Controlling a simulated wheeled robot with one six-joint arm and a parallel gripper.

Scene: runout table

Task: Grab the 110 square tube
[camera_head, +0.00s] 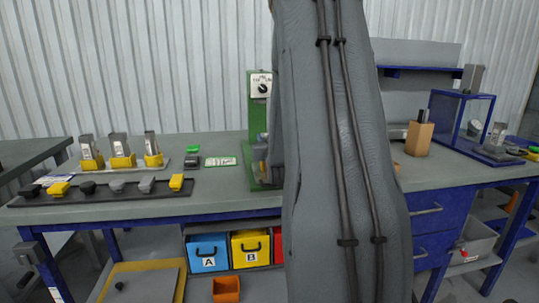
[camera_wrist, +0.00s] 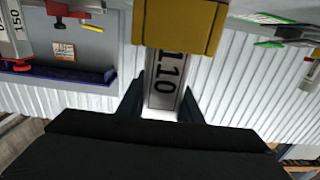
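The tube marked 110 (camera_wrist: 164,85) is grey and shows in the wrist view, which looks upside down. It meets a yellow block (camera_wrist: 178,25) at the top of that picture. The two dark fingers of my gripper (camera_wrist: 162,98) stand on either side of the tube, with narrow gaps that look like no firm contact. In the head view my arm hides my gripper, and I cannot pick out the 110 tube there. A piece marked 150 (camera_wrist: 17,35) shows at the left edge of the wrist view.
Three metal pieces in yellow holders (camera_head: 122,161) stand at the left of the bench (camera_head: 225,197). A green machine (camera_head: 259,115) stands just left of my arm. An orange-brown block (camera_head: 418,138) and a blue-framed case (camera_head: 461,112) are to the right. A corrugated wall is behind.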

